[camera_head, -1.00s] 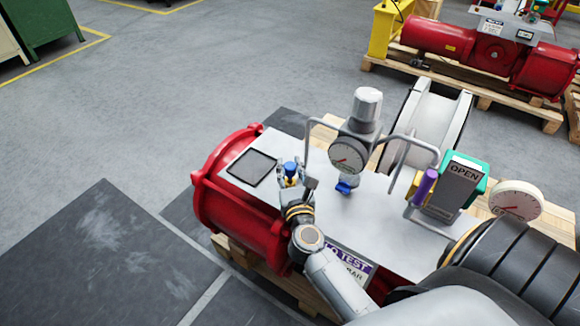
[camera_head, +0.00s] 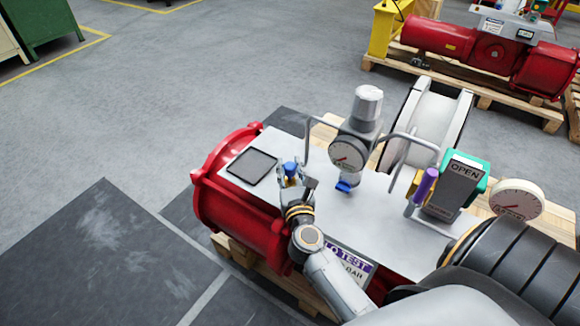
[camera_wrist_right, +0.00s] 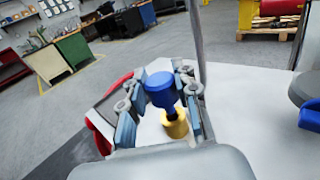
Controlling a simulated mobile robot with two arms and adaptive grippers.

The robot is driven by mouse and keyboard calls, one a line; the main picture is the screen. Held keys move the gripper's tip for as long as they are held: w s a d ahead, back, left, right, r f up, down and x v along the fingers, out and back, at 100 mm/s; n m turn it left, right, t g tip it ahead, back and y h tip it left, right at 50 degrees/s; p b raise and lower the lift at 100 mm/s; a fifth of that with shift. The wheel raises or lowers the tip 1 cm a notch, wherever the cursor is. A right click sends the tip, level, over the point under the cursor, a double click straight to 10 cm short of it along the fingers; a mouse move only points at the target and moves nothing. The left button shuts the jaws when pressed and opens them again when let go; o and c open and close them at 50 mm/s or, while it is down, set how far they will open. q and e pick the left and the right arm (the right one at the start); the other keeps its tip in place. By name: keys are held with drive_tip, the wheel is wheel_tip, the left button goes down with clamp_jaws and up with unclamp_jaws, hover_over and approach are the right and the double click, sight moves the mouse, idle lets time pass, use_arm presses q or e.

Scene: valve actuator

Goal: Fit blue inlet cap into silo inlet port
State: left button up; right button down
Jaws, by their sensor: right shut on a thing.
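The blue inlet cap (camera_head: 290,167) is upright, with a rounded top and a narrower dark stem, above the metal plate. It also shows in the right wrist view (camera_wrist_right: 160,88). Directly below it is a yellow cylindrical fitting (camera_wrist_right: 175,123), which looks like the inlet port; I cannot tell whether the stem is inside it or just above it. My right gripper (camera_head: 296,178) is shut on the cap, with one finger on each side in the right wrist view (camera_wrist_right: 162,112). My left gripper is not in view.
A grey pressure gauge (camera_head: 347,153) with a blue knob and a bent metal handrail (camera_head: 405,138) stand right of the cap. A dark flat panel (camera_head: 252,167) lies to its left. Farther right are a purple handle (camera_head: 425,186) and an OPEN sign (camera_head: 457,186).

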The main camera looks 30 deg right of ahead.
drive_tip(key=shift+f+b, duration=1.25)
drive_tip(key=shift+f, duration=0.2)
drive_tip(key=c, duration=0.9)
unclamp_jaws()
drive_tip(key=shift+c, duration=0.2)
drive_tip(key=v, duration=1.2)
drive_tip(key=shift+r, duration=0.1)
